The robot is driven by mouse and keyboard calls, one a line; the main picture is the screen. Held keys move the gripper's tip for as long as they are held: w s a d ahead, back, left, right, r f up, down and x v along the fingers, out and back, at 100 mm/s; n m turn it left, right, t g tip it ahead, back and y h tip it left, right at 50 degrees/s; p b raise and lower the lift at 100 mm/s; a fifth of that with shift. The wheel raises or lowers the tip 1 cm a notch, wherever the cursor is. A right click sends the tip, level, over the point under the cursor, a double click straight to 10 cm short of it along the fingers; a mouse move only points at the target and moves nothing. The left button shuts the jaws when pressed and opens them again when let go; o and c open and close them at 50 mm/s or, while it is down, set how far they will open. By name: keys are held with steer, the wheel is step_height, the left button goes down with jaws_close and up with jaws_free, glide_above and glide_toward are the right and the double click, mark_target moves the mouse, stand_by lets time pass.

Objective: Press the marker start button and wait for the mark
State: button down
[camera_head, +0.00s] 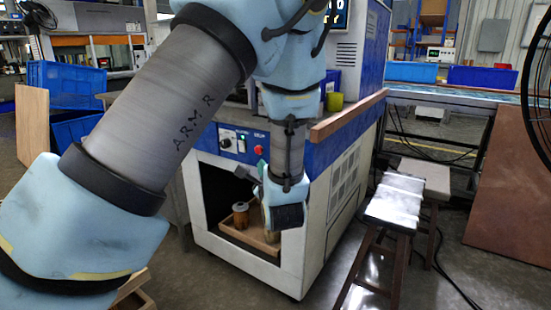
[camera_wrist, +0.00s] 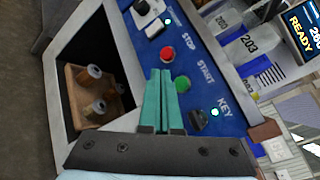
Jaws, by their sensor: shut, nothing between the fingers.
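The marker's blue control panel (camera_wrist: 207,92) fills the middle of the wrist view and also shows in the head view (camera_head: 232,139). The round green start button (camera_wrist: 182,84) sits by the word START. My gripper (camera_wrist: 160,72) has its two teal fingers together with nothing between them. In the wrist view its tips appear just left of the green button, near the red stop button (camera_wrist: 167,54); I cannot tell whether they touch the panel. In the head view my gripper (camera_head: 260,164) is in front of the panel's lower edge. The marker's screen (camera_wrist: 302,28) reads READY.
A dark key switch (camera_wrist: 197,121) and a white-based selector (camera_wrist: 148,16) flank the buttons. Below the panel, an opening holds a wooden tray (camera_head: 258,244) with several cartridges (camera_wrist: 94,72). A wooden ledge (camera_head: 345,118) juts out to the right. A stool (camera_head: 393,203) stands farther right.

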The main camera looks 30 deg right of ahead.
steer(key=shift+w+d+p, duration=0.35)
steer(key=shift+w+d, duration=0.15)
steer(key=shift+d, duration=0.35)
steer(key=shift+w+d+p, duration=0.3)
steer(key=shift+w+d, duration=0.15)
steer(key=shift+d, duration=0.4)
steer(key=shift+d+r, duration=0.1)
stand_by(0.8)
steer(key=shift+w+d+p, duration=0.2)
steer(key=shift+d+p, duration=0.05)
steer(key=shift+p, duration=0.3)
steer(key=shift+w+d+p, duration=0.2)
steer(key=shift+d+p, duration=0.15)
stand_by(0.3)
steer(key=shift+a, duration=0.1)
steer(key=shift+s+a+p, duration=0.4)
steer(key=shift+a, duration=0.2)
